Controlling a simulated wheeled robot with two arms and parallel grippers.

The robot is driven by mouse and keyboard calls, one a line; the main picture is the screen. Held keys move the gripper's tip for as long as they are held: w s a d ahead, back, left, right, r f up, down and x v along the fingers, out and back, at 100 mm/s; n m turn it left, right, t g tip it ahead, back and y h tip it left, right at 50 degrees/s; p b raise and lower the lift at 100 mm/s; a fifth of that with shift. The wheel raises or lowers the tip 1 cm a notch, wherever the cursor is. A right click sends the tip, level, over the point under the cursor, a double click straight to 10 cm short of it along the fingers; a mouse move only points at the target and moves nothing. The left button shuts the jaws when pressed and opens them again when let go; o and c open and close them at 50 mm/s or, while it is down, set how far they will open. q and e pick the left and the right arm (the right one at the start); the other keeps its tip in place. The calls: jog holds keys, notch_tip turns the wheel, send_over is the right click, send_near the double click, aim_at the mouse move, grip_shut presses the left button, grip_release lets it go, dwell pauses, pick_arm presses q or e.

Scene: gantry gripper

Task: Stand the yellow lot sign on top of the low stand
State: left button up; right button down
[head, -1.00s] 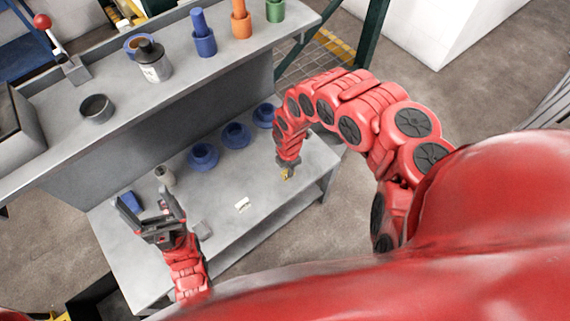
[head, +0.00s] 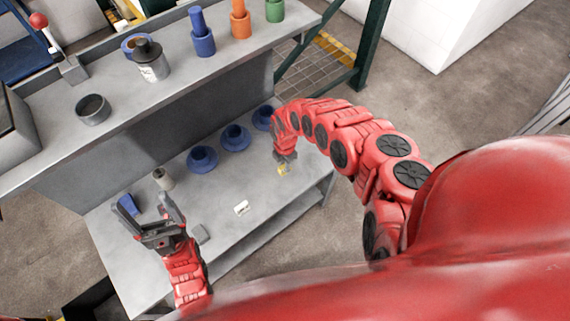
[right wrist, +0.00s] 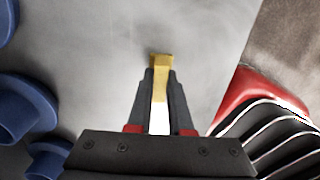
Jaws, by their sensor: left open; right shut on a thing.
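The yellow lot sign (right wrist: 161,62) is between the fingertips of my right gripper (right wrist: 160,80) in the right wrist view. In the head view it is a small yellow piece (head: 283,170) under my right gripper (head: 284,158), over the right part of the lower table. A small flat grey block (head: 200,233), possibly the low stand, lies just right of my left gripper. My left gripper (head: 147,212) is open and empty above the table's left part. Whether the sign touches the table is hard to tell.
Several blue flanged parts (head: 203,158) stand along the back of the lower table (head: 222,265). A small white piece (head: 241,208) lies mid-table. A small pale bottle (head: 162,178) and a blue piece (head: 128,204) are at the left. The raised shelf (head: 180,95) holds colored cylinders.

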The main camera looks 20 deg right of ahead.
jog(key=c, duration=0.8)
grip_release()
jog(key=shift+c, duration=0.2)
jog(key=shift+r, duration=0.15)
